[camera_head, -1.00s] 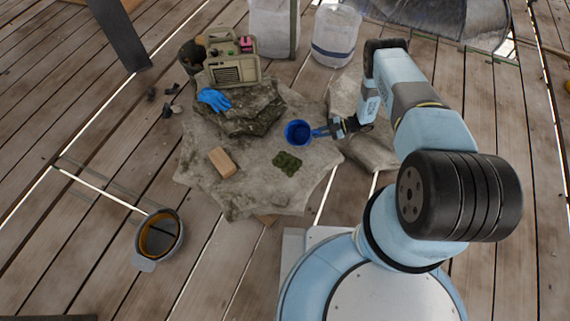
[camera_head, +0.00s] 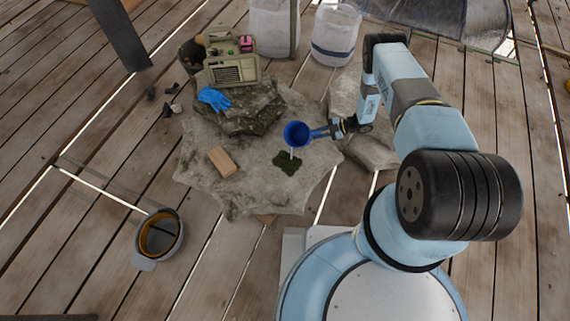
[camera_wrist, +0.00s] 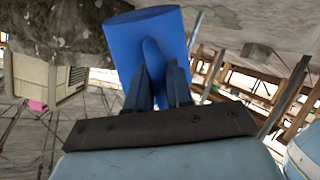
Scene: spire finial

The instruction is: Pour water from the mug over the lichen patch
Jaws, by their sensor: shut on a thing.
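A blue mug (camera_head: 296,133) is held by my gripper (camera_head: 322,131) above the stone slab (camera_head: 255,188). In the wrist view my gripper (camera_wrist: 160,92) is shut on the handle of the mug (camera_wrist: 140,42), and the mug looks tilted. In the head view a thin pale stream (camera_head: 291,153) falls from the mug's near side to the lichen patch (camera_head: 287,163). The patch is dark green and lies flat on the slab, just below the mug in the picture. Its far edge is partly crossed by the stream.
A tan block (camera_head: 221,162) lies on the slab left of the patch. A blue glove (camera_head: 214,98) lies on a raised rock (camera_head: 255,112) behind. A beige radio-like box (camera_head: 232,68) stands behind that.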

